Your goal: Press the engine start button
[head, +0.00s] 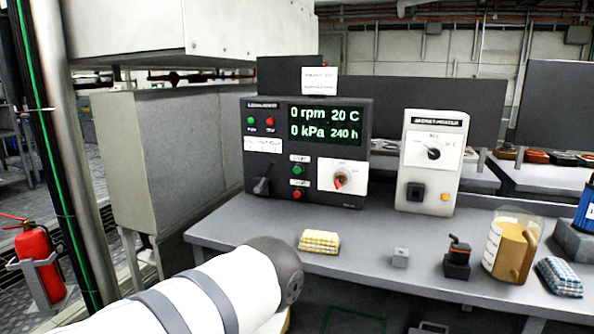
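A dark control box (352,188) stands on the grey bench. Its screen (325,124) reads 0 rpm, 20 C, 0 kPa and 240 h. Below the screen, a small green button (297,170) sits under a white label that looks like START. A red button (297,195) sits below it under another label. A black lever or key switch (263,186) is to their left and a red-pointer dial (340,180) to their right. My white left arm reaches in from the lower left, its dark joint in front of the bench edge. Neither gripper is identifiable in view.
A light-grey instrument box (431,190) with a dial stands right of the control box. A red extinguisher (37,259) is at left.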

